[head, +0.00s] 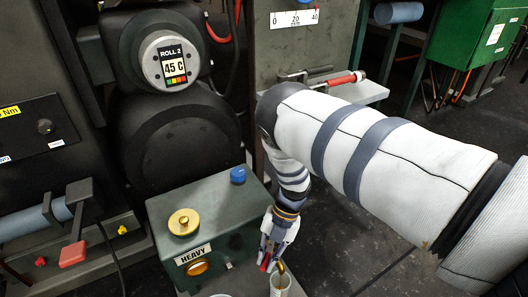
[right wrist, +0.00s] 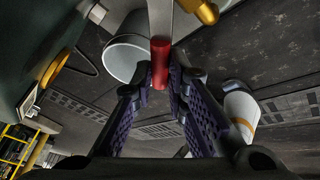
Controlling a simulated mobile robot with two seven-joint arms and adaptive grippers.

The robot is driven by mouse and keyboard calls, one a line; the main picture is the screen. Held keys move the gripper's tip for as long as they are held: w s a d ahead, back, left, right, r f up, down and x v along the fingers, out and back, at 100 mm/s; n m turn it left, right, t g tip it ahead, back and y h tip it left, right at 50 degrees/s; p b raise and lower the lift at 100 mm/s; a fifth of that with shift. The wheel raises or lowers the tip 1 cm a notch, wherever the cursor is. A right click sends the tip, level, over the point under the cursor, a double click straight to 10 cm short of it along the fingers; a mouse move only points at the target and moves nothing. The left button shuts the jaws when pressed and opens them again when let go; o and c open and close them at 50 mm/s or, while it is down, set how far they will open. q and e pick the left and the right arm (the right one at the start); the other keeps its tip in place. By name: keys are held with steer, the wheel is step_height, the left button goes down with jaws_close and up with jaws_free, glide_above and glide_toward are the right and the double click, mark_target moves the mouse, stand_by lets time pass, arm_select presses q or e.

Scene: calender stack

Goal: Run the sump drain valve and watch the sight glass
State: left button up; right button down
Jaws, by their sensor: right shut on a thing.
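The sump box (head: 225,215) is a dark green-grey case labelled HEAVY, in the lower middle of the head view. An amber round sight glass (head: 197,267) with a brass rim is on its front; the rim also shows in the right wrist view (right wrist: 54,66). My right gripper (head: 266,262) is low beside the box's front right corner. It is shut on a red valve handle (right wrist: 160,62), which sits between the fingertips in the right wrist view. A brass fitting (right wrist: 205,10) is close above it. The valve body is mostly hidden. My left gripper is not in view.
A pale bucket (right wrist: 128,58) is close to the handle. A small pale cylinder with a yellow band (right wrist: 240,108) is right of the fingers. The box top carries a brass cap (head: 184,222) and blue knob (head: 238,175). A ROLL 2 gauge (head: 171,65) reads 45 C.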

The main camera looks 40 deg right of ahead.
steer(key=shift+w+d, duration=0.15)
steer(key=shift+d, duration=0.1)
stand_by(0.3)
steer(key=c, duration=1.6)
jaws_free()
steer(key=v, duration=1.2)
steer(key=shift+a, duration=0.1)
stand_by(4.2)
